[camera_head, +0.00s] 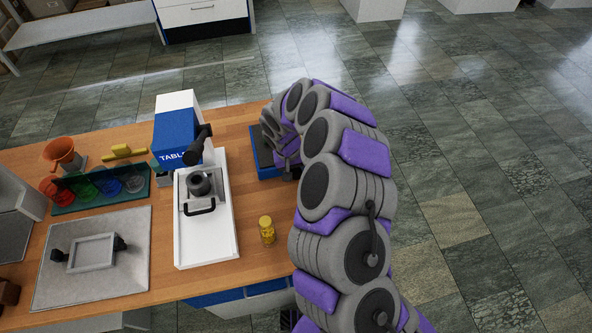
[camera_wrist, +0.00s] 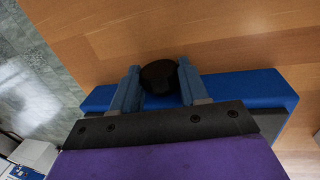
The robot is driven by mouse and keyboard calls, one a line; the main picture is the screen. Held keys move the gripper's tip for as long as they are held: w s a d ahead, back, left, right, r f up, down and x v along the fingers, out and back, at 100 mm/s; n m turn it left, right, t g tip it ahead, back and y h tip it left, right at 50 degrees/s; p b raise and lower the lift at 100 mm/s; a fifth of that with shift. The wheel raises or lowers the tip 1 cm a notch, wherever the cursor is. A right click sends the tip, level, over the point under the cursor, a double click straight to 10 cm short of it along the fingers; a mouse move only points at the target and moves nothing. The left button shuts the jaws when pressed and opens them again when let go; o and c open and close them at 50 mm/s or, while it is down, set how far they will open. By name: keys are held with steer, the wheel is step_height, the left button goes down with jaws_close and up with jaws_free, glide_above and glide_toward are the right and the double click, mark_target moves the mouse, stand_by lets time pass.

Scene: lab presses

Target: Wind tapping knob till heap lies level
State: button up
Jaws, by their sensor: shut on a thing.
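A dark round knob (camera_wrist: 158,78) shows in the wrist view at the side of a blue device (camera_wrist: 250,88). My gripper (camera_wrist: 158,68) is shut on the knob, with one grey-blue finger on each side of it. In the head view the blue device (camera_head: 266,172), with a dark top, stands at the right edge of the wooden bench. My arm bends over it from the right and hides much of it. The knob cannot be made out in the head view. No heap can be made out in either view; the top of the device is mostly covered.
A white and blue press (camera_head: 205,225) stands left of the device. A small jar with yellow contents (camera_head: 267,230) stands in front. Farther left are a rack of coloured bowls (camera_head: 100,188), an orange funnel (camera_head: 62,153) and a grey plate (camera_head: 120,285). Open floor lies right.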

steer(key=shift+d+y+p, duration=0.2)
steer(key=shift+y+p, duration=0.2)
steer(key=shift+p, duration=0.05)
steer(key=shift+g+y+p, duration=0.3)
steer(key=shift+y+p, duration=0.15)
steer(key=shift+y, duration=0.45)
steer(key=shift+w+d+f+y+b, duration=0.1)
steer(key=shift+d+f+y+b, duration=0.1)
steer(key=shift+y+b, duration=1.05)
steer(key=shift+y, duration=0.05)
steer(key=shift+r+g, duration=0.1)
steer(key=shift+g, duration=0.2)
steer(key=o, duration=1.1)
steer(key=shift+c, duration=0.2)
steer(key=shift+r, duration=0.15)
